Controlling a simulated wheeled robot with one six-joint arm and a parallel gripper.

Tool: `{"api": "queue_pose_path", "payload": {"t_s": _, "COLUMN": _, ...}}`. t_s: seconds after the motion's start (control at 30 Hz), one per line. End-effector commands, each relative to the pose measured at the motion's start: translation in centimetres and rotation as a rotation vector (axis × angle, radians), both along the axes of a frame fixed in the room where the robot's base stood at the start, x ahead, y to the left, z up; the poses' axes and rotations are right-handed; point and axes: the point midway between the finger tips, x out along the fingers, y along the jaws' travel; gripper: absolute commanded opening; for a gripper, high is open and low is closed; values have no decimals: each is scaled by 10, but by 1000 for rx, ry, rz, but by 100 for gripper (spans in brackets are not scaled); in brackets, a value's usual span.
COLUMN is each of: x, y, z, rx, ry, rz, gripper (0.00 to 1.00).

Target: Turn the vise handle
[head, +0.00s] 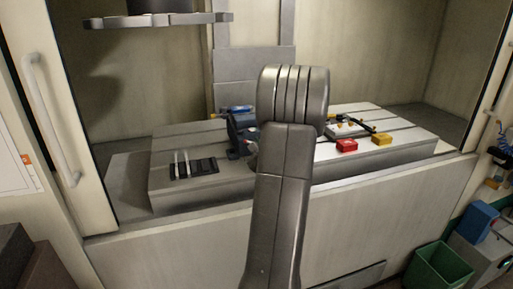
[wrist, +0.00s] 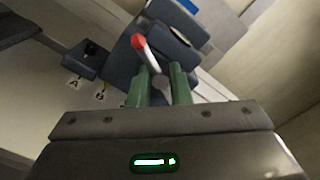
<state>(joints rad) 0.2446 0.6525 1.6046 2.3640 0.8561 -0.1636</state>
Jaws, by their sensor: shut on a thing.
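The vise (head: 238,132) is a dark blue-grey body on the grey machine table, partly hidden by my arm in the head view. In the wrist view the vise (wrist: 118,58) fills the upper middle. Its handle (wrist: 149,56) is a pale bar with a red end, lying tilted across the vise. The green fingers of my gripper (wrist: 162,72) are shut on the handle, with the red end sticking out beyond them. My gripper is hidden behind my arm in the head view.
A dark slotted rack (head: 193,169) lies left of the vise on the machine table (head: 225,185). A red block (head: 346,146) and a yellow block (head: 382,139) sit to the right. A dark round part (head: 158,19) hangs above. Letters A and B mark the surface in the wrist view.

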Motion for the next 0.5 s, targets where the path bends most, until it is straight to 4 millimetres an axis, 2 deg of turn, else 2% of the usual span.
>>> {"api": "queue_pose_path", "payload": {"t_s": 0.1, "x": -1, "y": 0, "z": -1, "rx": 1, "ry": 3, "rz": 0, "gripper": 0}}
{"api": "queue_pose_path", "payload": {"t_s": 0.13, "x": -1, "y": 0, "z": -1, "rx": 1, "ry": 3, "rz": 0, "gripper": 24}}
{"api": "queue_pose_path", "payload": {"t_s": 0.2, "x": -1, "y": 0, "z": -1, "rx": 1, "ry": 3, "rz": 0, "gripper": 37}}
{"api": "queue_pose_path", "payload": {"t_s": 0.23, "x": 0, "y": 0, "z": -1, "rx": 1, "ry": 3, "rz": 1, "gripper": 40}}
{"api": "queue_pose_path", "payload": {"t_s": 0.5, "x": -1, "y": 0, "z": -1, "rx": 0, "ry": 1, "rz": 0, "gripper": 40}}
